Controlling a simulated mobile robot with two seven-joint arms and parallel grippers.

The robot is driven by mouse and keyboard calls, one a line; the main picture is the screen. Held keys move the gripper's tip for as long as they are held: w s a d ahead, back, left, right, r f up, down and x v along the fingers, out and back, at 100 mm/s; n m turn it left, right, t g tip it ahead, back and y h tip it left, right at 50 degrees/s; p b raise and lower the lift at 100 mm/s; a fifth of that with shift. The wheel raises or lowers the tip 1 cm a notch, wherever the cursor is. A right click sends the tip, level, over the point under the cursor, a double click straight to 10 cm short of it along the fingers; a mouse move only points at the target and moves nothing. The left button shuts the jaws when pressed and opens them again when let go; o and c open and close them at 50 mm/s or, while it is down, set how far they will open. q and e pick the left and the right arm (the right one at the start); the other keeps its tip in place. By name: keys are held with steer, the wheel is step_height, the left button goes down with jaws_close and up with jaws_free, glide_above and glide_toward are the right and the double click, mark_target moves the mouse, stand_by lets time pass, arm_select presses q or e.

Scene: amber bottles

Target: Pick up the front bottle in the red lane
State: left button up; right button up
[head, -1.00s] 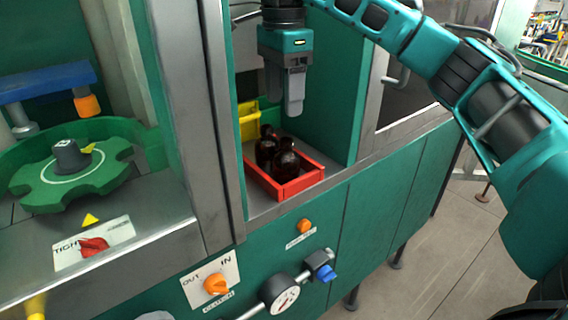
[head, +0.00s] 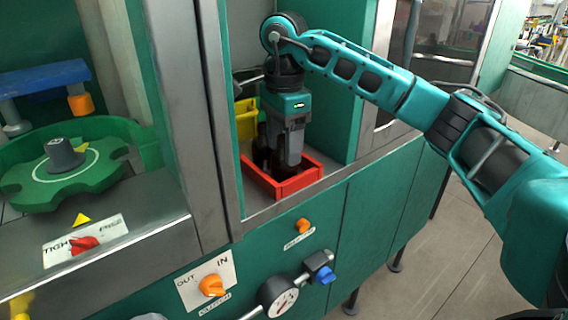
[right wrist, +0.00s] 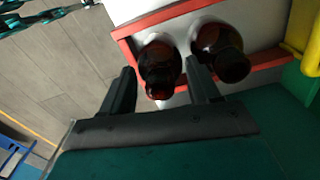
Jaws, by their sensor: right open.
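The red lane (head: 284,187) is a low red-walled tray in the cabinet opening, and its red rim also shows in the right wrist view (right wrist: 160,17). My right gripper (head: 287,165) points down into it, open. In the right wrist view, the front amber bottle (right wrist: 160,66) appears between the two open fingers (right wrist: 160,75), with no clear contact. A second amber bottle (right wrist: 222,52) stands to its right, beyond the right finger. In the head view the gripper hides most of the bottles; dark glass (head: 260,157) shows at its left. My left gripper is out of view.
A yellow lane (head: 246,125) lies behind and left of the red one. The steel post (head: 222,120) stands close on the left and a green wall (head: 340,110) on the right. Knobs and a gauge (head: 279,297) stick out of the front panel below.

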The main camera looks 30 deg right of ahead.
steer(key=c, duration=0.7)
steer(key=shift+c, duration=0.2)
steer(key=shift+r, duration=0.15)
